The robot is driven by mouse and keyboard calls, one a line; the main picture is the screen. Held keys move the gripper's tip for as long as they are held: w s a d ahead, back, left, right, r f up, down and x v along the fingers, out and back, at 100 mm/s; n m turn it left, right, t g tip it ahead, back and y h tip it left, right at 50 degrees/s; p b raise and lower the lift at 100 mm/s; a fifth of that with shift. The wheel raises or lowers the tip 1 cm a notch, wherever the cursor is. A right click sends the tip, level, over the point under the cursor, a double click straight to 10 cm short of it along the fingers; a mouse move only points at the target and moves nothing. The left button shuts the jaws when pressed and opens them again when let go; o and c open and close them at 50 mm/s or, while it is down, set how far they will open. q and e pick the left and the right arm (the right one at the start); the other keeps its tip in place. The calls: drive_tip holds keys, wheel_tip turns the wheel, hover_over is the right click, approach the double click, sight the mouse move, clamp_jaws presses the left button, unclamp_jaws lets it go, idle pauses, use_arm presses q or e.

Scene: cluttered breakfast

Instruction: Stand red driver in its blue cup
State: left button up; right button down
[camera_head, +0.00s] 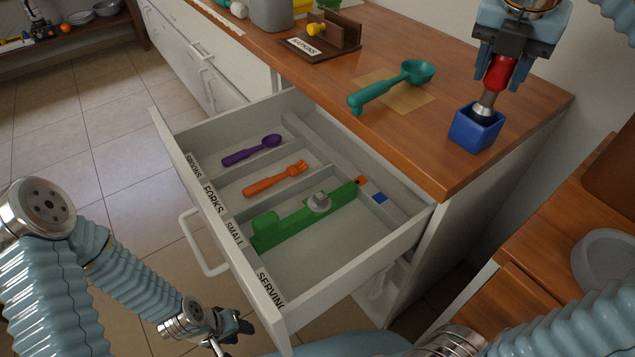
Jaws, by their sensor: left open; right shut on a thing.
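The red driver (499,72) is upright and slightly tilted, with its red handle at the top. My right gripper (507,55) is shut on the handle from above. The driver's grey lower end is at the mouth of the blue cup (473,132) and seems to be inside it; its very tip is hidden. The blue cup stands on the wooden counter near its right front corner. My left gripper (235,330) is low at the bottom left, in front of the drawer, open and empty.
A teal scoop (392,86) lies on the counter left of the cup. A napkin holder (325,40) stands further back.

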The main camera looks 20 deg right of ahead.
drive_tip(key=shift+f+b, duration=0.7)
drive_tip(key=shift+f, duration=0.6)
idle(0.4)
drive_tip(key=c, duration=0.5)
unclamp_jaws()
drive_tip(key=shift+p+v, duration=1.6)
drive_tip(key=shift+v, duration=5.25)
